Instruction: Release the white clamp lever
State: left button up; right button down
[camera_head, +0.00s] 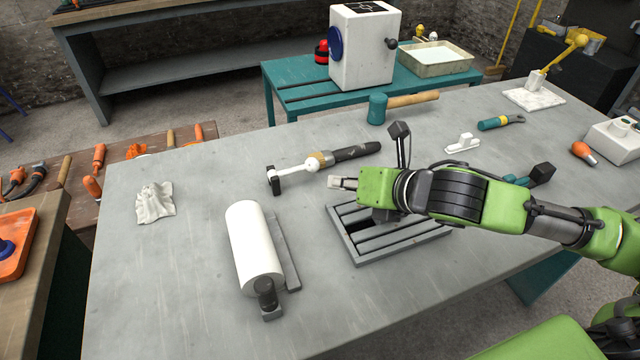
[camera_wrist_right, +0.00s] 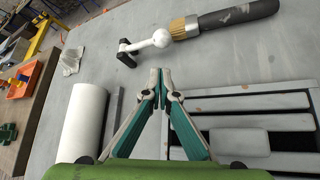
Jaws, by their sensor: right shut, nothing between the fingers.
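A white lever (camera_head: 300,168) with a ball joint, a brass collar and a black grip (camera_head: 357,151) lies on the grey workbench (camera_head: 200,290). Its left end meets a small black bracket (camera_head: 273,180). It also shows at the top of the right wrist view, with its white ball (camera_wrist_right: 161,38). A small white fitting (camera_head: 463,144) lies further right; I cannot tell if it is a clamp. My right gripper (camera_head: 343,183) is shut and empty, above the bench on the near side of the lever and apart from it; its fingertips also show in the wrist view (camera_wrist_right: 160,78). My left gripper is out of view.
A slatted grey grate (camera_head: 365,256) lies below my right arm. A white roll (camera_head: 250,245) and a crumpled cloth (camera_head: 155,203) lie to the left. A mallet (camera_head: 400,103) lies at the back edge, near a white box (camera_head: 366,50). The front left bench is clear.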

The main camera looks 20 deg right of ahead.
aim_at(295, 170)
jog(key=x, duration=0.7)
jog(key=shift+w+a+f, duration=0.15)
jog(key=shift+w+a, duration=0.05)
jog(key=shift+w, duration=0.1)
jog(key=shift+p+x, duration=0.3)
jog(key=shift+x, duration=0.55)
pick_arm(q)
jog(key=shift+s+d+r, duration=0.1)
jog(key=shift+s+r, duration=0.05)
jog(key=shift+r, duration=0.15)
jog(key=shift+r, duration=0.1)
